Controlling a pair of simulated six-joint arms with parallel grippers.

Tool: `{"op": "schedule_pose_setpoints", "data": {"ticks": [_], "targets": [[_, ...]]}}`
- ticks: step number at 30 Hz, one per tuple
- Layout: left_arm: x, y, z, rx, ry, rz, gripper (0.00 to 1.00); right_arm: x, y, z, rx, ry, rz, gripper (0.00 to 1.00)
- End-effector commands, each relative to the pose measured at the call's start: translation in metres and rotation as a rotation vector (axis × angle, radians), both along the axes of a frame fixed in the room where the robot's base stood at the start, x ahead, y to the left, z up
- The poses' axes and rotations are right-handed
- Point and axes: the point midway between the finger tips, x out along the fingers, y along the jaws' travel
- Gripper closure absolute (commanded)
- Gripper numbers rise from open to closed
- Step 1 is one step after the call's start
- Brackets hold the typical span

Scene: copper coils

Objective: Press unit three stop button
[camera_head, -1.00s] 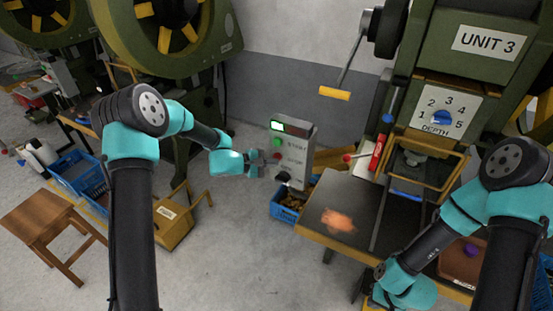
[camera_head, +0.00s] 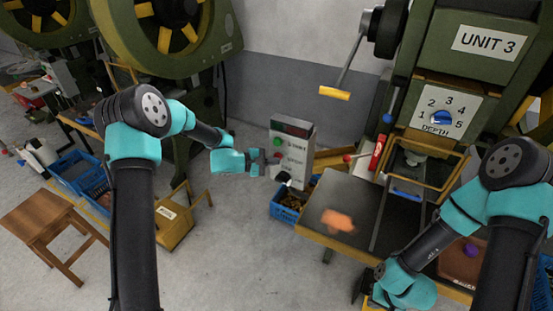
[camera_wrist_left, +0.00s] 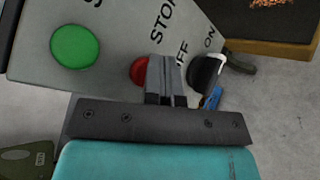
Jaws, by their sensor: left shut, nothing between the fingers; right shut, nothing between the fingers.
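The control box (camera_head: 296,148) for unit 3 stands left of the press table in the head view. Its red stop button (camera_wrist_left: 138,71) shows in the left wrist view, partly covered by my left gripper (camera_wrist_left: 165,62). The fingers are shut and empty, with their tips at the button's right edge; they look to be touching or very close. A green button (camera_wrist_left: 75,47) is to the left and a black OFF/ON switch (camera_wrist_left: 206,71) to the right. In the head view my left gripper (camera_head: 268,158) is at the box's left side. My right gripper is hidden below its arm at the lower right.
The UNIT 3 press (camera_head: 465,80) stands at the right with its table (camera_head: 350,190). An orange piece (camera_head: 338,221) lies on the table. A blue crate (camera_head: 287,209) is under the box. A wooden stool (camera_head: 45,222) stands at the lower left.

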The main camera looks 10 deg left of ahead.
Motion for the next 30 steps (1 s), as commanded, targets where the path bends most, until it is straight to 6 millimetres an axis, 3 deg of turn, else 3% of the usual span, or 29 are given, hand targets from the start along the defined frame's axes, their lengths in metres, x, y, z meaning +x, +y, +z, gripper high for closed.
{"op": "schedule_pose_setpoints", "data": {"ticks": [30], "targets": [[-0.023, 0.007, 0.000, 0.000, 0.001, 0.001, 1.00, 0.000, 0.000, 0.000, 0.000, 0.000, 0.000, 1.00]]}}
